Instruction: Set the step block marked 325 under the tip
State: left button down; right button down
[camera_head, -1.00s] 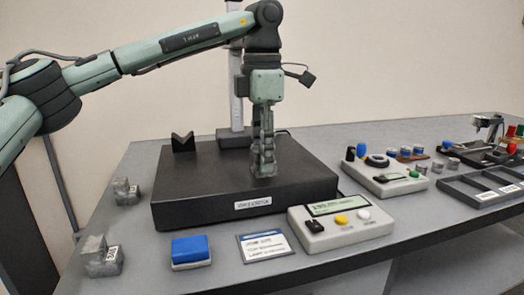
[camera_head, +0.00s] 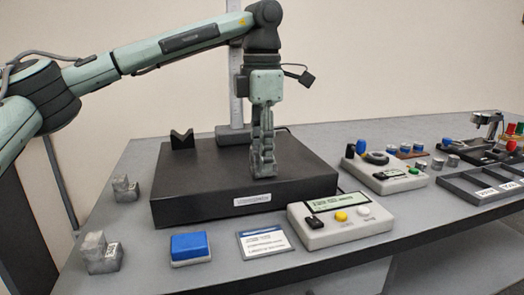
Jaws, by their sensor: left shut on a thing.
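My left gripper (camera_head: 263,157) points down over the black plate (camera_head: 185,200), shut on a small grey block (camera_head: 263,170) whose number I cannot read. The block is low at the plate's top; I cannot tell whether it touches it. Two grey step blocks stand on the bench at the left, one farther back (camera_head: 125,188) and one nearer (camera_head: 101,254); their labels are too small to read. A pale upright column (camera_head: 236,95) stands behind the plate. The tip is hidden behind my arm and gripper. My right gripper is not in view.
A black V-block (camera_head: 182,139) sits on the plate's back left. A blue-topped box (camera_head: 190,247), a card (camera_head: 263,243) and a readout box (camera_head: 340,222) stand in front. Another device (camera_head: 387,175) and a divided tray (camera_head: 478,187) are at the right.

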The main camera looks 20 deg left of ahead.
pick_arm(q)
jog(key=shift+f, duration=0.25)
dwell(0.3)
jog(key=c, duration=1)
grip_release()
jog(key=shift+o, duration=0.4)
jog(key=o, duration=0.3)
jog(key=shift+o, duration=0.2)
jog(key=shift+r, duration=0.15)
notch_tip(320, 180, up, 5)
jog(key=p, duration=0.4)
jog(key=shift+f, duration=0.2)
jog(key=shift+r+p, duration=0.4)
jog(key=shift+r, duration=0.7)
